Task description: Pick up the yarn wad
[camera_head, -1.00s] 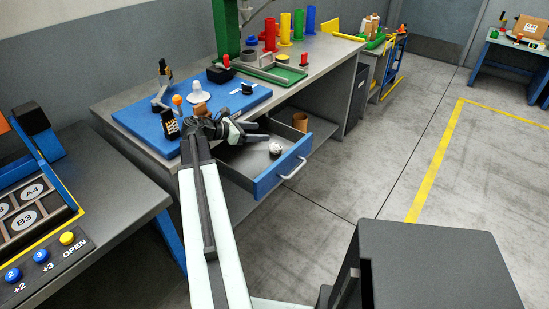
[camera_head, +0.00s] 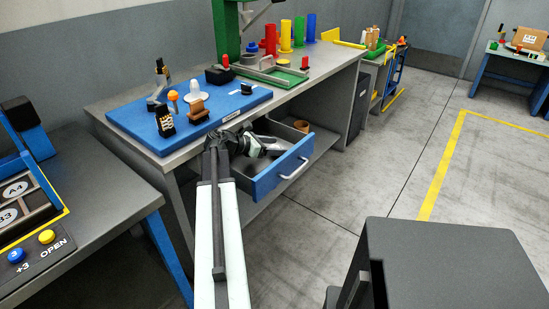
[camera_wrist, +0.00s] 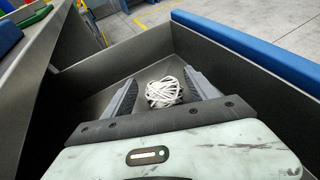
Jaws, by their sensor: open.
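The yarn wad (camera_wrist: 163,92) is a small tangle of white strands lying on the floor of the open drawer (camera_wrist: 240,75). In the wrist view it shows between and just beyond the two dark fingers of my gripper (camera_wrist: 160,90). The fingers are spread apart, with gaps on both sides of the wad. In the head view my gripper (camera_head: 264,148) is inside the drawer, which has a blue front (camera_head: 283,166), and the wad cannot be made out there.
The drawer's grey walls surround my gripper closely. A brown cylinder (camera_head: 301,126) stands in the drawer's far corner. Above the drawer, the bench carries a blue board (camera_head: 233,103) with several small objects. Open floor (camera_head: 335,190) lies right of the drawer.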

